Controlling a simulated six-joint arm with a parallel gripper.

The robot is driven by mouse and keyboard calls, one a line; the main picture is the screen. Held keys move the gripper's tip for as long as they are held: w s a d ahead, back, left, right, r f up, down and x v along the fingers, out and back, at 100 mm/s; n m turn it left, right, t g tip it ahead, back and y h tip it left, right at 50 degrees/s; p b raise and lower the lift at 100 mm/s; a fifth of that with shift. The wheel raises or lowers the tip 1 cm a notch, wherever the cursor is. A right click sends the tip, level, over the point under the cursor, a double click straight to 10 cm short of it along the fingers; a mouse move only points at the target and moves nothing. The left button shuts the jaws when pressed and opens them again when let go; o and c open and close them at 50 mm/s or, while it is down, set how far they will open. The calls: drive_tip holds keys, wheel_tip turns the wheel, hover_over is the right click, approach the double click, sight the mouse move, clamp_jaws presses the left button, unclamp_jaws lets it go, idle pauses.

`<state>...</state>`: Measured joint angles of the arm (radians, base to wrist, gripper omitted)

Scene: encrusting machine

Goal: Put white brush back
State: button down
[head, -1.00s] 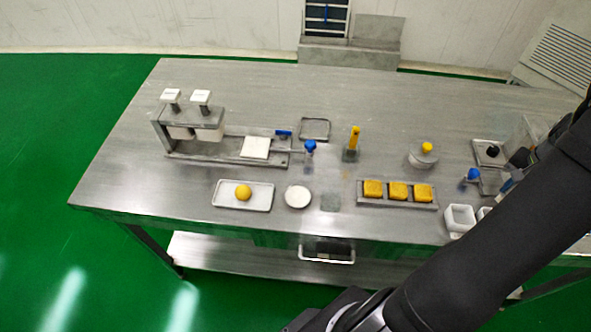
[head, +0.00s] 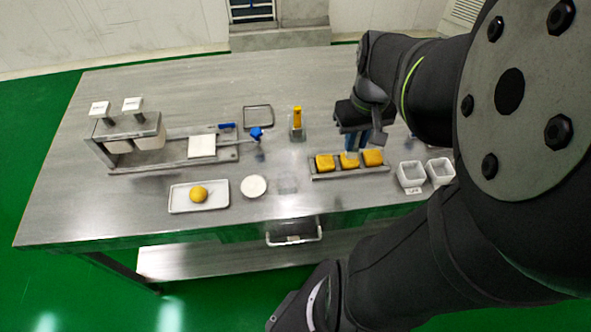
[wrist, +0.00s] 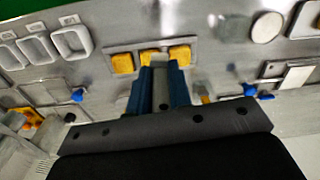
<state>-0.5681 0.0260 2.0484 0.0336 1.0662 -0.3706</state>
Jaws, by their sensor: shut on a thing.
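My gripper (head: 353,150) is over the grey tray (head: 322,177) of yellow blocks, near the middle block (head: 348,160). In the wrist view its two blue fingers (wrist: 161,70) are shut on a narrow pale-grey thing (wrist: 162,92), which I take to be the white brush. Its tip and bristles cannot be made out, nor whether it touches the block. A yellow-handled tool (head: 297,117) stands upright in a small holder left of the tray. My arm hides the table's right end in the head view.
Two white bins (head: 411,175) stand right of the block tray. A white disc (head: 254,186) and a white tray with a yellow ball (head: 199,194) lie left. A press machine (head: 125,140) and a blue-knobbed tool (head: 256,134) are farther left. The table's front centre is clear.

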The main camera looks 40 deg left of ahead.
drive_tip(key=s+n, duration=0.2)
drive_tip(key=s, duration=0.3)
drive_tip(key=shift+s+a+f, duration=0.9)
drive_tip(key=shift+a+f, duration=0.85)
drive_tip(key=shift+a, duration=0.05)
drive_tip(key=shift+s+a+f, duration=0.9)
drive_tip(key=shift+a+f, duration=0.85)
drive_tip(key=shift+s+a+f, duration=0.9)
drive_tip(key=shift+a+f, duration=0.85)
drive_tip(key=shift+a, duration=0.05)
drive_tip(key=shift+f, duration=0.15)
drive_tip(key=c, duration=1.3)
unclamp_jaws()
wheel_tip(320, 180, up, 12)
drive_tip(key=shift+w+d+r, duration=0.1)
drive_tip(key=shift+d+r, duration=0.05)
drive_tip(key=shift+r, duration=0.05)
drive_tip(key=shift+f, duration=0.1)
